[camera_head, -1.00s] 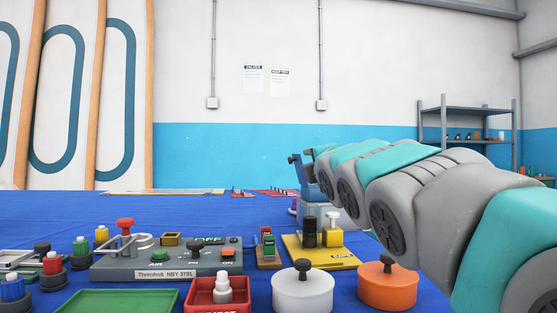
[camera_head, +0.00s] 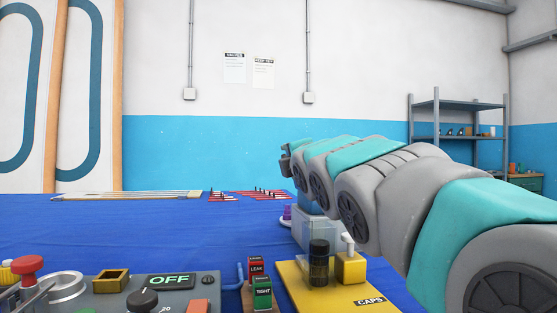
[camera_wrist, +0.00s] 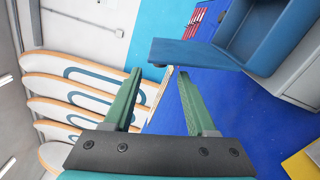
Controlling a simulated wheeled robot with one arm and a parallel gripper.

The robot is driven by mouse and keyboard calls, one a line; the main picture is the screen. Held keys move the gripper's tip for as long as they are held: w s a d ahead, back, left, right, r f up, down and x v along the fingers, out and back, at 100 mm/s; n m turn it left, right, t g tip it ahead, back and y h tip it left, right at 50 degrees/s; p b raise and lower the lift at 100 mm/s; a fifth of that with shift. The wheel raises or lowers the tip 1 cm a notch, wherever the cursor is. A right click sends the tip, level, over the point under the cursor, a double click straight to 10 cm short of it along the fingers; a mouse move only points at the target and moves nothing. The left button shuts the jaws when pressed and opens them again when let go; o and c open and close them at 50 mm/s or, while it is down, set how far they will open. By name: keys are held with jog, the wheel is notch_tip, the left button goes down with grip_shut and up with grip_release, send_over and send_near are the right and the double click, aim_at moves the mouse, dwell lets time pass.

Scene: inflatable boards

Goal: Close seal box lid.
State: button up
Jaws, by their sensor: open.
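The seal box (camera_wrist: 268,38) is blue inside and open at the upper right of the wrist view. Its blue lid (camera_wrist: 190,54) stands raised at the box's left side, near my gripper's fingertips. In the head view my arm hides most of the box, and the gripper cannot be made out clearly.
A grey console (camera_head: 120,290), red and green small blocks (camera_head: 260,285) and a yellow caps board (camera_head: 318,290) stand at the near side. The blue table (camera_head: 150,235) is clear in the middle. Flat pale strips (camera_head: 130,195) and red items (camera_head: 255,195) lie at the back.

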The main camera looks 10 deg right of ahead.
jog(key=w, duration=0.6)
jog(key=shift+w+f+p, duration=0.1)
jog(key=shift+w+p, duration=0.2)
jog(key=shift+w, duration=0.1)
grip_shut()
dwell(1.1)
